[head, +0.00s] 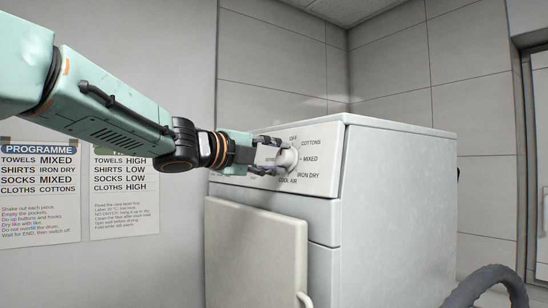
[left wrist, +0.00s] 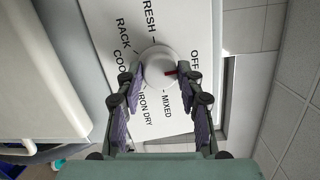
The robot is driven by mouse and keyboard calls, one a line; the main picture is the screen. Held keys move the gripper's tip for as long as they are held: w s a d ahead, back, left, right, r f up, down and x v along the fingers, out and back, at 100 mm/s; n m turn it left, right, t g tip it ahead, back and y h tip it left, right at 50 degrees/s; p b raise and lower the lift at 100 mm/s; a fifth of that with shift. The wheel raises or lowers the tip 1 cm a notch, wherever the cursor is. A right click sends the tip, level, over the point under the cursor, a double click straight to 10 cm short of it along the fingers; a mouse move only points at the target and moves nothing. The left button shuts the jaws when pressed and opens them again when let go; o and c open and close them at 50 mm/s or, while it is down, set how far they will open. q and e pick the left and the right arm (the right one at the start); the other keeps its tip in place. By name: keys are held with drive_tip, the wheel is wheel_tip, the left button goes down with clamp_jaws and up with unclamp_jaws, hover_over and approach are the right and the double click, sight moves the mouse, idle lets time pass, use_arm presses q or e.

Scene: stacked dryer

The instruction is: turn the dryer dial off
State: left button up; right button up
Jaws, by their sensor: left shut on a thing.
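The white round dial (head: 290,158) is on the control panel at the top of the dryer's front. In the left wrist view the dial (left wrist: 158,66) shows a red pointer mark on its right side. The mark points roughly between the OFF print and the spot hidden by the right-hand finger; I cannot tell the exact setting. My left gripper (head: 282,156) reaches in from the left and is shut on the dial. In the left wrist view its fingers (left wrist: 158,78) flank the dial. The right gripper is not in view.
The white dryer body (head: 400,215) stands on the right of the dial. A cream door panel (head: 256,255) juts out below the control panel and looks partly open. Two printed notices (head: 42,190) hang on the left wall. A dark ribbed curved piece (head: 488,282) shows at bottom right.

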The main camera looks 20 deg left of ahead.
use_arm(q)
drive_tip(key=shift+f, duration=0.2)
drive_tip(key=o, duration=1.1)
drive_tip(key=shift+r, duration=0.1)
drive_tip(key=shift+o, duration=0.3)
drive_tip(key=shift+r, duration=0.15)
